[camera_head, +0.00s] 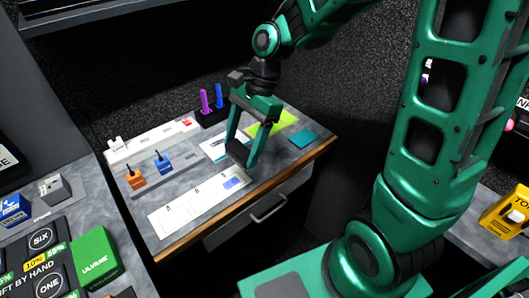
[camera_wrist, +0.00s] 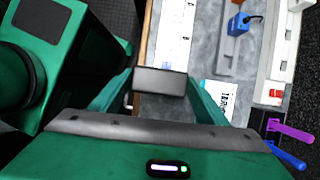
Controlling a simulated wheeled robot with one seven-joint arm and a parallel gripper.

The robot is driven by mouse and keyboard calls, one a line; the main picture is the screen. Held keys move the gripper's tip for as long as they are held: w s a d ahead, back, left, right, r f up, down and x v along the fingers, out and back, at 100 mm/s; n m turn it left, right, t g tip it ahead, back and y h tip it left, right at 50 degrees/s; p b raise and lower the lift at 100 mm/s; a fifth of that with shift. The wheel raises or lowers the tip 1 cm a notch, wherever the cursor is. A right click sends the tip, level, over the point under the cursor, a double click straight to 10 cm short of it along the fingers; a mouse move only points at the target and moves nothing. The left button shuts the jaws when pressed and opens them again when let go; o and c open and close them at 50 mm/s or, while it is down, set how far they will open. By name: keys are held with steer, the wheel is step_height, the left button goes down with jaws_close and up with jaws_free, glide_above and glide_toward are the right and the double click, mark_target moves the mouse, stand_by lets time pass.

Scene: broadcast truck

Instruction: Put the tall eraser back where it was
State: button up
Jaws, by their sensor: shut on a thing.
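A dark grey block (camera_head: 238,153), which appears to be the eraser, is held between the fingertips of my green gripper (camera_head: 242,150). It also shows in the wrist view (camera_wrist: 160,80), with my gripper (camera_wrist: 160,92) shut on its sides. The block hangs over the grey desk, near a long white strip (camera_head: 180,215) with printed marks and a blue patch (camera_head: 234,183) at its right end. I cannot tell how high the block is above the desk.
A white rail (camera_head: 150,143) and a grey rail with an orange block (camera_head: 136,178) and a blue block (camera_head: 164,162) lie to the left. A black holder (camera_head: 213,117) with purple and blue sticks stands behind. A green sheet (camera_head: 280,122) and a teal square (camera_head: 302,138) lie right.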

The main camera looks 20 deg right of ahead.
steer(key=w+d+f, duration=0.1)
steer(key=d+f, duration=0.1)
steer(key=d, duration=0.1)
steer(key=w+d+f, duration=0.2)
steer(key=d, duration=0.1)
steer(key=w+d+f, duration=0.1)
steer(key=d+f, duration=0.1)
steer(key=d, duration=0.1)
steer(key=shift+w+d+f, duration=0.2)
steer(key=shift+w+d, duration=0.1)
steer(key=shift+w, duration=0.1)
steer(key=shift+f, duration=2)
steer(key=shift+f, duration=0.15)
steer(key=o, duration=1.1)
steer(key=v, duration=1.2)
